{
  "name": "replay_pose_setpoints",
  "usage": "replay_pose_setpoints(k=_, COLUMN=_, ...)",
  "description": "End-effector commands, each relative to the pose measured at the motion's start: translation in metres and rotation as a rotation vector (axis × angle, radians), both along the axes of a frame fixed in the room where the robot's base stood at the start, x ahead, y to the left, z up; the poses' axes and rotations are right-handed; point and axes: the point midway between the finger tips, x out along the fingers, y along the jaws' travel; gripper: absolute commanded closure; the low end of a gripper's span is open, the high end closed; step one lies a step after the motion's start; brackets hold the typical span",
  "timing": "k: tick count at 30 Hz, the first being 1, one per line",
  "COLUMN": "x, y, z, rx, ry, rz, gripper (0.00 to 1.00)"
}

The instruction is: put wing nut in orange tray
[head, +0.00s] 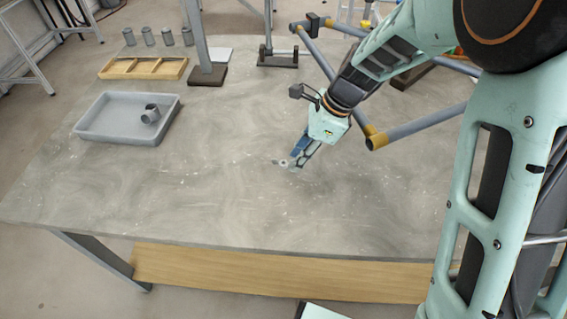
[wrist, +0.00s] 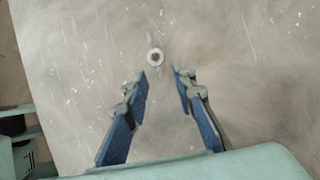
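The wing nut (wrist: 155,57), a small pale metal piece with a round hub and two wings, lies on the grey table just beyond my fingertips. It also shows in the head view (head: 281,162). My gripper (wrist: 163,76) is open and empty, with its blue-padded fingers pointing down at the table; the nut is ahead of the gap between them. In the head view my gripper (head: 295,165) is right beside the nut. A tan-orange divided tray (head: 143,75) sits at the table's back left; no tray of stronger orange shows.
A grey tray (head: 92,132) holding a grey pipe fitting (head: 150,114) stands at the left. Several grey cylinders (head: 167,37) stand behind the divided tray. A grey post (head: 197,35) and a pipe frame (head: 425,123) rise at the back. The table's front middle is clear.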

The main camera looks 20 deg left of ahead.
Motion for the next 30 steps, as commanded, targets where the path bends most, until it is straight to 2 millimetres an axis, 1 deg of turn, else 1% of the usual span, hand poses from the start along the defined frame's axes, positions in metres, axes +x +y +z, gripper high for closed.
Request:
replay_pose_setpoints(k=2, x=-0.0006, y=0.0014, z=-0.0029, rx=0.000, ry=0.000, rz=0.000, gripper=0.75)
replay_pose_setpoints(k=8, x=-0.0005, y=0.0016, z=-0.0027, rx=0.001, ry=0.000, rz=0.000, gripper=0.76)
replay_pose_setpoints(k=12, x=-0.0005, y=0.0014, z=-0.0026, rx=0.001, ry=0.000, rz=0.000, gripper=0.92)
replay_pose_setpoints(k=14, x=-0.0005, y=0.0014, z=-0.0026, rx=0.001, ry=0.000, rz=0.000, gripper=0.98)
replay_pose_setpoints(k=15, x=-0.0005, y=0.0015, z=-0.0026, rx=0.001, ry=0.000, rz=0.000, gripper=1.00)
replay_pose_setpoints(k=26, x=-0.0004, y=0.0015, z=-0.0021, rx=0.001, ry=-0.001, rz=0.000, gripper=1.00)
replay_pose_setpoints(k=30, x=-0.0004, y=0.0015, z=0.0015, rx=0.001, ry=-0.001, rz=0.000, gripper=1.00)
